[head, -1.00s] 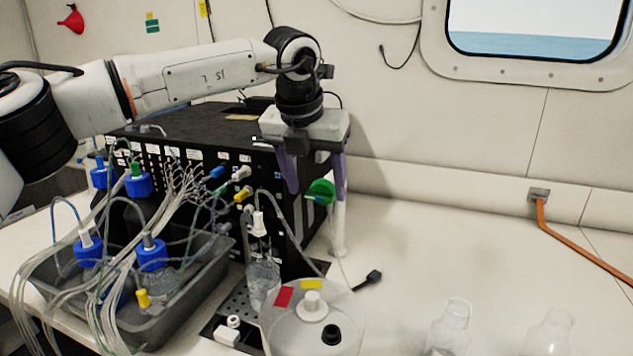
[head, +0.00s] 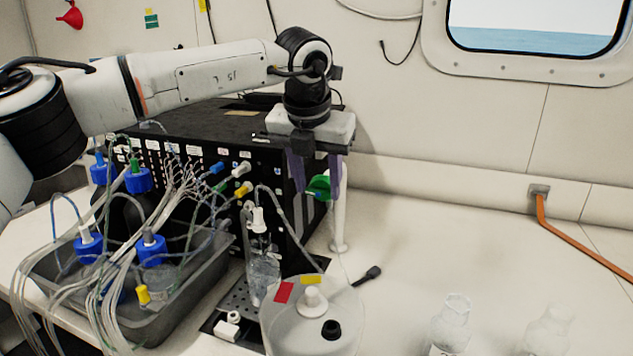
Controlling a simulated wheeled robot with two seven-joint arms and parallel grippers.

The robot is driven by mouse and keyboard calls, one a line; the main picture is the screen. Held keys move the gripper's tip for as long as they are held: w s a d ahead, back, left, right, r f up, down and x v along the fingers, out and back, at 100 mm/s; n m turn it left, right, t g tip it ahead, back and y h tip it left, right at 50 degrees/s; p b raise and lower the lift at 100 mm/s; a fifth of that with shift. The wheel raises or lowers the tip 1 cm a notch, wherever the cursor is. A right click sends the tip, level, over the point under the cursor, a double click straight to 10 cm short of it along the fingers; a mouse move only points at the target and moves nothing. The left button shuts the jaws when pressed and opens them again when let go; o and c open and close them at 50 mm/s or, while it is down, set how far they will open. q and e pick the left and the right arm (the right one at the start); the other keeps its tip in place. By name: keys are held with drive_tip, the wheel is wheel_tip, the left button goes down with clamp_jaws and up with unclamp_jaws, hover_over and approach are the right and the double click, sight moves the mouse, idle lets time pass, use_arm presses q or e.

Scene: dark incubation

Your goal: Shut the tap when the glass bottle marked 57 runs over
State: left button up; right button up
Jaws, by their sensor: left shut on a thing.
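The green tap (head: 318,187) is mounted on a white upright post at the right side of the black rack. My left gripper (head: 316,193) points down from above, its purple fingers on either side of the tap, shut on it. A clear glass bottle (head: 263,277) stands in front of the rack, under a white fitting with a tube. I cannot read a number on it, nor tell whether liquid runs over its rim. My right gripper is not in view.
A grey tray (head: 180,322) with blue-capped bottles and many thin tubes is at left. A round translucent carboy (head: 285,330) stands in front. Two clear flasks, one at the right (head: 549,333), stand at the front edge. The bench at right is mostly clear.

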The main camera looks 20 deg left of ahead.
sight(324, 195)
use_arm(q)
drive_tip(key=y, duration=0.1)
drive_tip(key=d+y, duration=0.1)
drive_tip(key=y, duration=0.1)
drive_tip(key=m+y+b, duration=0.1)
drive_tip(key=y, duration=0.1)
drive_tip(key=shift+d+f, duration=0.3)
drive_tip(key=shift+d, duration=0.05)
drive_tip(key=y, duration=0.1)
drive_tip(key=y+b, duration=0.1)
drive_tip(key=y, duration=0.1)
drive_tip(key=d+f+m+t+y, duration=0.1)
drive_tip(key=shift+y, duration=0.4)
drive_tip(key=shift+d+f+m+t+y+b, duration=0.1)
drive_tip(key=shift+f+m+t+y+b, duration=0.1)
drive_tip(key=shift+y+b, duration=0.4)
drive_tip(key=shift+f+m+t+y+b, duration=0.1)
drive_tip(key=shift+m+y+b, duration=0.1)
drive_tip(key=shift+y+b, duration=0.35)
drive_tip(key=y+b, duration=0.1)
drive_tip(key=f+m+t+y+b, duration=0.1)
drive_tip(key=y, duration=0.1)
drive_tip(key=shift+d, duration=0.1)
drive_tip(key=shift+y+b, duration=0.45)
drive_tip(key=shift+b, duration=0.2)
drive_tip(key=shift+m, duration=0.3)
drive_tip(key=shift+r, duration=0.1)
